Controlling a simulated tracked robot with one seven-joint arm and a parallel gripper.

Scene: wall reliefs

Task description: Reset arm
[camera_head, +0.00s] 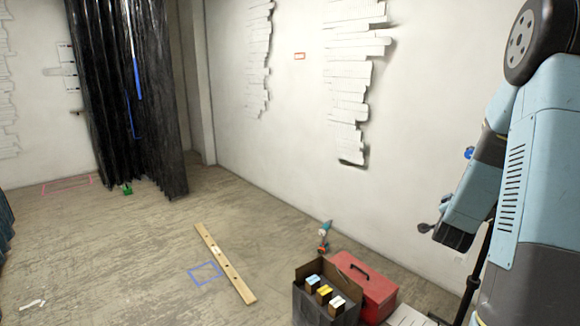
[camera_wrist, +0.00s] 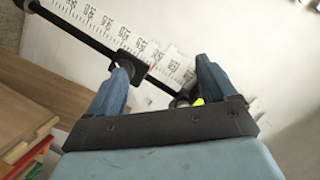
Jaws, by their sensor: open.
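My arm is at the right side of the head view, blue and grey, folded in front of the white wall. My gripper (camera_wrist: 165,85) shows in the wrist view with its two blue fingers spread apart. No object is held between the fingers. Behind them are a white measuring staff with black numbers (camera_wrist: 95,20) and a black rod (camera_wrist: 75,28). A small yellow-green item (camera_wrist: 198,101) shows near the right finger. The gripper's fingertips cannot be made out in the head view.
A red toolbox (camera_head: 375,290) and an open dark box with small cartons (camera_head: 310,306) stand by the right wall. A power drill (camera_head: 323,236) stands behind them. Black curtains (camera_head: 130,90) hang at back left. Much floor is clear.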

